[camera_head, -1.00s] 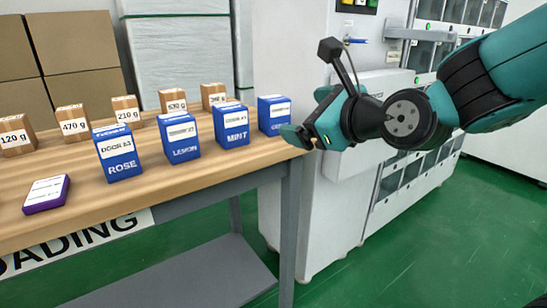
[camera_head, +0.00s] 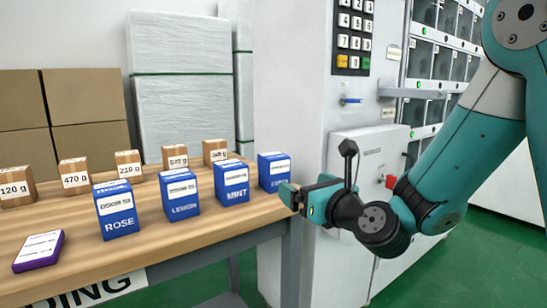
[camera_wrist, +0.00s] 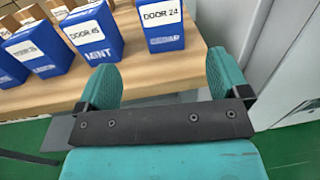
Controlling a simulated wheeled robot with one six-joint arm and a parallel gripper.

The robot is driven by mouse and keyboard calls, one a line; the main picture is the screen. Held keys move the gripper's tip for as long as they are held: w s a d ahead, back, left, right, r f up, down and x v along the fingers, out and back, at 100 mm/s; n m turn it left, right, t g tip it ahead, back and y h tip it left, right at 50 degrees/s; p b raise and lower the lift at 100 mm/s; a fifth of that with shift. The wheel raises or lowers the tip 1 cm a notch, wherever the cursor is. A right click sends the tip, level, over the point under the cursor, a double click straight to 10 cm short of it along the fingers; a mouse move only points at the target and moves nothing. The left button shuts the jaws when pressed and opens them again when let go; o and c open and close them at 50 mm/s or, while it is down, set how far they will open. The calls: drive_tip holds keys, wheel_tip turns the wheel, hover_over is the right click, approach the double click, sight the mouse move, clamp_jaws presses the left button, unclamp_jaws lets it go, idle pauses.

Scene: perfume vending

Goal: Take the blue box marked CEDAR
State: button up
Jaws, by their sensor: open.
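Several blue boxes stand in a row on a wooden table (camera_head: 60,245). The rightmost blue box (camera_head: 272,172) has a white label, and its name below is partly hidden by my gripper. In the wrist view this box (camera_wrist: 163,28) shows "DOOR 24"; its lower name is too blurred to read. The boxes left of it are marked MINT (camera_head: 231,183), LEMON (camera_head: 180,195) and ROSE (camera_head: 117,212). My gripper (camera_head: 292,197) is at the table's right end, in front of the rightmost box. In the wrist view my gripper (camera_wrist: 164,85) is open and empty, with that box ahead between its fingers.
Several small brown weight boxes (camera_head: 75,176) stand behind the blue ones. A purple box (camera_head: 38,250) lies at the front left. A white machine with a keypad (camera_head: 354,35) stands beyond the table's right end.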

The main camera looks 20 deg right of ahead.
sight(280, 172)
drive_tip(key=p+x, duration=0.3)
drive_tip(key=p, duration=0.1)
drive_tip(key=p+x, duration=0.3)
drive_tip(key=x, duration=0.1)
drive_tip(key=shift+w+r+p, duration=0.15)
drive_tip(key=shift+r+p, duration=0.1)
drive_tip(key=shift+p, duration=0.15)
drive_tip(key=shift+w+a+f+p, duration=0.1)
drive_tip(key=shift+w+f+p, duration=0.1)
drive_tip(key=shift+w+p, duration=0.45)
drive_tip(key=shift+w+a+r+p, duration=0.1)
drive_tip(key=shift+w+r+p, duration=0.05)
drive_tip(key=shift+w+p, duration=0.5)
drive_tip(key=p+x, duration=0.2)
drive_tip(key=p, duration=0.2)
drive_tip(key=shift+w+a+r, duration=0.1)
drive_tip(key=shift+w+a, duration=0.05)
drive_tip(key=shift+w, duration=0.05)
drive_tip(key=shift+w+a+f+p, duration=0.15)
drive_tip(key=shift+w+f+p, duration=0.2)
drive_tip(key=shift+w+p, duration=0.4)
drive_tip(key=shift+s, duration=0.1)
drive_tip(key=c, duration=1.1)
